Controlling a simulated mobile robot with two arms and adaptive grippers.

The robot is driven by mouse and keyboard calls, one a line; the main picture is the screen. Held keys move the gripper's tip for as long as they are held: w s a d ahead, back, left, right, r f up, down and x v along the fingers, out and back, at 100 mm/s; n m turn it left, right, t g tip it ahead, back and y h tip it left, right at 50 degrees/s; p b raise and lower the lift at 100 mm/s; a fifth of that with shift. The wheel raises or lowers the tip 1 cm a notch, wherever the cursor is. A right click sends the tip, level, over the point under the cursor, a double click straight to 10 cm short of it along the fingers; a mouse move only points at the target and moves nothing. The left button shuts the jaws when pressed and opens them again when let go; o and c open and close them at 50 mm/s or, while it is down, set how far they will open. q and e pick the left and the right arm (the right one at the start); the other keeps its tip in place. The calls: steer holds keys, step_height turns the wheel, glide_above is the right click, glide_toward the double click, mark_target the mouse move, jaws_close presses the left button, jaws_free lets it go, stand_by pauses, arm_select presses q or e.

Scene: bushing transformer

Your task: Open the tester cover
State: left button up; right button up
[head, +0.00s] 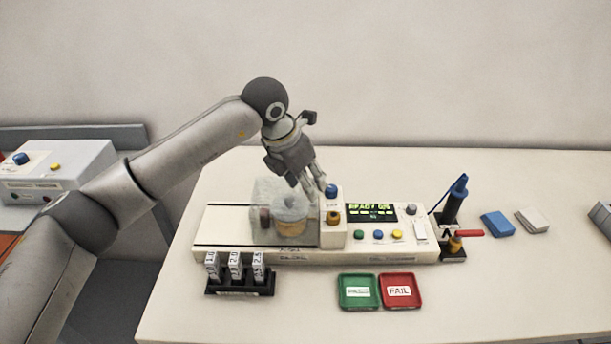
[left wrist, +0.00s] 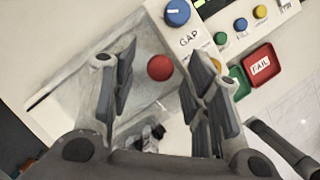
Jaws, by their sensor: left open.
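The tester (head: 375,250) is a long white device on the table. Its clear cover (head: 268,190) stands as a see-through box over the left part, with a tan vessel (head: 291,228) visible inside, and looks closed. My left gripper (head: 313,186) is over the cover's upper right side, pointing down. In the left wrist view its two fingers (left wrist: 160,88) are apart, and a red round knob (left wrist: 160,67) appears between them over the clear panel (left wrist: 95,80). I cannot tell whether they touch it. My right gripper is in neither view.
A blue knob (head: 331,190) stands close right of my left gripper. A black rack (head: 240,284) with white blocks, a green tray (head: 358,291) and a red FAIL tray (head: 400,290) lie in front. A probe stand (head: 452,222) is at right.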

arm_select(q)
steer(key=shift+f, duration=0.15)
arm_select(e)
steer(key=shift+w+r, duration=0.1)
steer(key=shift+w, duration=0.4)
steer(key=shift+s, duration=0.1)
arm_select(q)
steer(key=shift+c, duration=1.2)
jaws_close()
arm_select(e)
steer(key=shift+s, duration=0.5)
